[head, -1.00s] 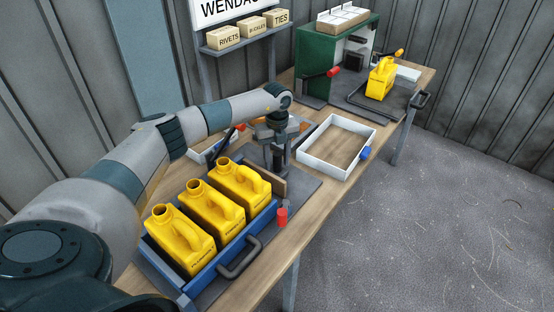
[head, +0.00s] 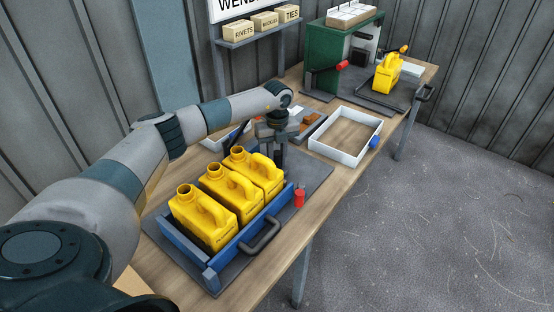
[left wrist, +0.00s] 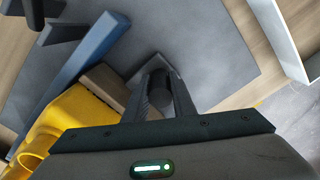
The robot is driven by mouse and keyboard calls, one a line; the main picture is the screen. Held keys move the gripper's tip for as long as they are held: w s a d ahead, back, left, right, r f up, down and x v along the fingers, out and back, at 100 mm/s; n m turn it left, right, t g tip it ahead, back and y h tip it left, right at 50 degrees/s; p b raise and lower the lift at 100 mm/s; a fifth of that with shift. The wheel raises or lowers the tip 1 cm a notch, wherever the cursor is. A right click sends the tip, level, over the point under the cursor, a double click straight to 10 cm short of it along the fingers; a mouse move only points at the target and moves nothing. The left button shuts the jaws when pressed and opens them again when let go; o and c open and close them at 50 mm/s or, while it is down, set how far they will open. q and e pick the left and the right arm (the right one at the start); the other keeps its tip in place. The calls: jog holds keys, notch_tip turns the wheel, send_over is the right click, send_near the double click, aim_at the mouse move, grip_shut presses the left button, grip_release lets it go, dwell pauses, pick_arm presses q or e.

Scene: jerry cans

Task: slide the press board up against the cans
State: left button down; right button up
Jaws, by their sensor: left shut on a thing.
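Three yellow cans stand upright in a row in a blue tray on the bench: near can (head: 203,216), middle can (head: 231,192) and far can (head: 258,172). My left gripper (head: 279,157) is just beyond the far can and is shut on the press board's dark handle, which shows between the fingers in the left wrist view (left wrist: 160,92). The brown press board (left wrist: 106,90) stands between the gripper and the far can (left wrist: 72,118). I see no clear gap between board and can there. In the head view the board is hidden. My right gripper is out of view.
The blue tray (head: 270,207) has a dark handle and a red knob (head: 299,198) on its right side. A white empty tray (head: 348,152) lies beyond. A green press (head: 325,48) and another yellow can (head: 388,72) stand at the far end.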

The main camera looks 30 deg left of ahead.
pick_arm(q)
jog(key=shift+w, duration=0.25)
jog(key=c, duration=1.5)
grip_release()
jog(key=shift+r, duration=0.6)
notch_tip(320, 180, up, 5)
jog(key=shift+r+b, duration=0.1)
jog(key=shift+b, duration=0.9)
jog(key=shift+r+b, duration=1.25)
jog(key=shift+r, duration=4.35)
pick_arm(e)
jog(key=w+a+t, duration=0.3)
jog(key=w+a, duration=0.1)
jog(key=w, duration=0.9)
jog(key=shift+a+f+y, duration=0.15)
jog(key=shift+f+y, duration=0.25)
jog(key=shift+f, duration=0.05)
